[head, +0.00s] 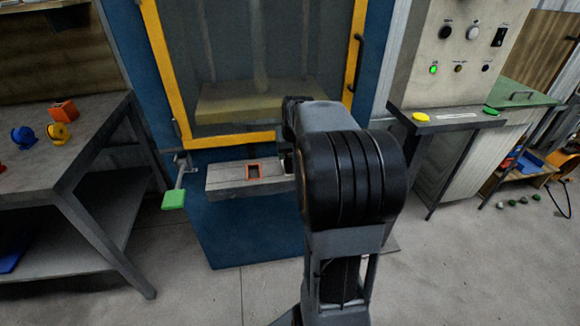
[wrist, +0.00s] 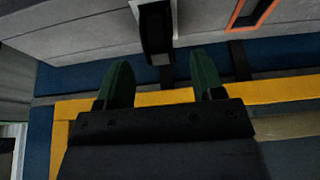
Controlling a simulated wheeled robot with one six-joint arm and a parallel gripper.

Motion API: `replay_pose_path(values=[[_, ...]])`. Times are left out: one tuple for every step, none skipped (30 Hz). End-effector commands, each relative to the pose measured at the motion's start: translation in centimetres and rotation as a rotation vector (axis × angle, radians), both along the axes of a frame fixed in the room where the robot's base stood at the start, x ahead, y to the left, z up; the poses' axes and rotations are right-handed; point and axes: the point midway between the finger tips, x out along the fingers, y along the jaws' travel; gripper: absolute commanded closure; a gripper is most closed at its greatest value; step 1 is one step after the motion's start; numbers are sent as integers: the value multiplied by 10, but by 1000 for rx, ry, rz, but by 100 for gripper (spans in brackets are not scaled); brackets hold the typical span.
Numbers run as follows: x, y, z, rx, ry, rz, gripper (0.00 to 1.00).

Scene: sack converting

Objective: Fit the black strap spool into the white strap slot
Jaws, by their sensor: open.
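My gripper (wrist: 162,75) is open in the wrist view, its two dark green fingers apart with nothing between them. A black piece that looks like the black strap spool (wrist: 156,32) stands just beyond the fingertips at the grey ledge. A white edge, apparently of the white strap slot (wrist: 176,18), shows right beside it. I cannot tell how deep the spool sits in the slot. In the head view my arm hides most of this spot.
An orange-rimmed slot (head: 254,172) is on the same ledge (head: 225,180), left in the head view. The machine's yellow frame (head: 165,75) is close to the gripper. A green paddle (head: 173,200) sticks out left. Blue (head: 24,137) and yellow (head: 58,132) spools stand on the left table.

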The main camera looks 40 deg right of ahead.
Motion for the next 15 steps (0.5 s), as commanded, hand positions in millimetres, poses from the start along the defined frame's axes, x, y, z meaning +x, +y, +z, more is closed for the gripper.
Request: replay_pose_path(values=[[1,0,-3,0,1,0,38],[2,0,-4,0,1,0,38],[2,0,-5,0,0,1,38],[2,0,-6,0,0,1,38],[2,-1,-7,0,0,1,38],[3,-1,-8,0,0,1,38],[3,-1,-10,0,1,1,38],[4,-1,-12,0,1,1,38],[5,-2,-16,0,1,1,38],[6,-3,-19,1,1,1,38],[7,-3,-22,1,1,1,38],[8,-4,-27,1,2,1,38],[10,-5,-32,1,2,1,38],[11,-6,-36,1,2,1,38],[13,-7,-41,0,1,1,38]])
